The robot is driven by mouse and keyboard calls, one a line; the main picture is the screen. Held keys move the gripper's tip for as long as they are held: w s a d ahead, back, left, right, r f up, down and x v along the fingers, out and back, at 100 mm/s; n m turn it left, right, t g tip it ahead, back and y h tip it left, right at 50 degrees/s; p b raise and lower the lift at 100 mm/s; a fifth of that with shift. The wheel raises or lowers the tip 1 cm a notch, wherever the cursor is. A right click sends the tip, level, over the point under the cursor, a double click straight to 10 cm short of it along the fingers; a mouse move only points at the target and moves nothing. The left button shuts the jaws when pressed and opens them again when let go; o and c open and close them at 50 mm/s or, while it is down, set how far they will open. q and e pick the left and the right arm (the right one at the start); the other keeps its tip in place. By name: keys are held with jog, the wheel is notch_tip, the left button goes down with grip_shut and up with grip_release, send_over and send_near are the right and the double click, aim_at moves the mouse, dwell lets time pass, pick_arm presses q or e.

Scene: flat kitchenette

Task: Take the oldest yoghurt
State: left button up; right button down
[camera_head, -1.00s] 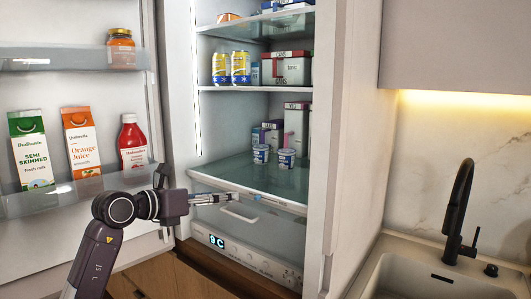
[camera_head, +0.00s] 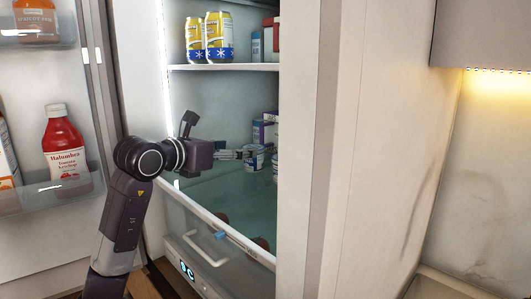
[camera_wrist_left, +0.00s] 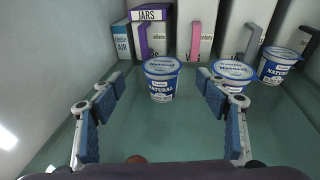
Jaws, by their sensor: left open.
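Three blue-and-white yoghurt cups stand upright on the glass fridge shelf. In the left wrist view the left cup (camera_wrist_left: 161,80) is ahead, centred between my open fingers. A second cup (camera_wrist_left: 233,74) stands to its right, partly behind the right finger, and a third cup (camera_wrist_left: 277,66) is further right. In the head view one cup (camera_head: 254,160) shows just beyond the fingertips of my left gripper (camera_head: 238,154), with another cup partly cut off by the fridge wall. My left gripper is open and empty. Dates on the cups are too small to read. My right gripper is not in view.
Several boxes (camera_wrist_left: 196,28) stand behind the cups. The glass shelf (camera_head: 213,187) is bare in front, above a clear drawer with a handle (camera_head: 208,245). Yellow cans (camera_head: 219,36) stand on the shelf above. The open door with a ketchup bottle (camera_head: 64,148) is at left.

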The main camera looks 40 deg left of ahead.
pick_arm(q)
jog(key=p+x, duration=0.1)
jog(key=x, duration=0.1)
jog(key=shift+w+r, duration=0.1)
jog(key=shift+w, duration=0.3)
jog(key=p+x, duration=0.3)
jog(key=x, duration=0.1)
jog(key=shift+w+d, duration=0.1)
jog(key=shift+w, duration=0.3)
jog(key=shift+w+f, duration=0.35)
jog(key=shift+f, duration=0.05)
pick_arm(e)
jog(key=r, duration=0.3)
jog(key=s+r, duration=0.1)
jog(key=shift+d+r, duration=0.15)
jog(key=shift+d, duration=0.25)
pick_arm(q)
jog(key=shift+s, duration=0.1)
jog(key=shift+c, duration=0.4)
pick_arm(e)
jog(key=shift+s, duration=0.1)
pick_arm(q)
jog(key=c, duration=1.3)
pick_arm(e)
jog(key=shift+s+a, duration=0.15)
jog(key=shift+a, duration=0.1)
